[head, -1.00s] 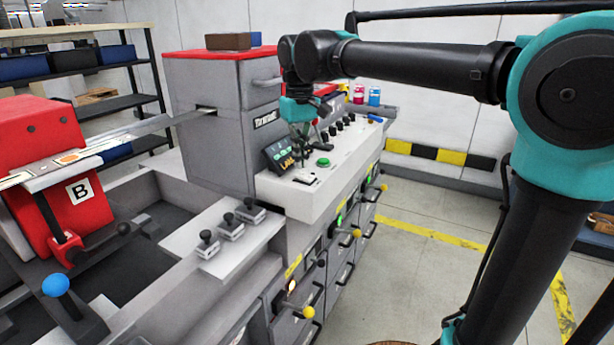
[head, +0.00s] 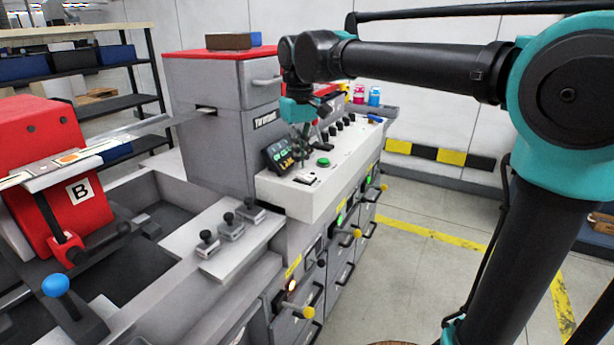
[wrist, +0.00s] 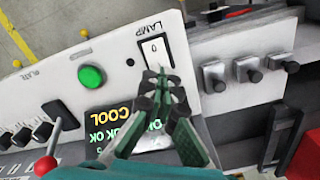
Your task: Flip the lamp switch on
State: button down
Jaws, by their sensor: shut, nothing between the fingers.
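The lamp switch (wrist: 155,50) is a white rocker in a dark frame, under the printed word LAMP, in the wrist view. Its upper half shows a "0" mark; its lower part is partly hidden by my fingertips. In the head view the lamp switch (head: 308,180) is a small dark-and-white patch on the white control panel (head: 276,192). My gripper (wrist: 160,78) is shut and empty, its fingertips together over the switch's lower edge. I cannot tell whether they touch it. In the head view my gripper (head: 303,150) points down above the panel.
A green button (wrist: 91,76), a dark display (wrist: 125,125) reading COOL, a red-knobbed lever (wrist: 46,164) and several black knobs (wrist: 22,136) share the panel. Several black-knobbed clamps (head: 230,228) stand on a grey plate in front. Yellow-knobbed handles (head: 307,312) stick out from the machine's side.

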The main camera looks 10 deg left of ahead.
aim_at(300, 174)
jog(key=shift+f, duration=1.1)
dwell(0.6)
jog(key=shift+r, duration=3.5)
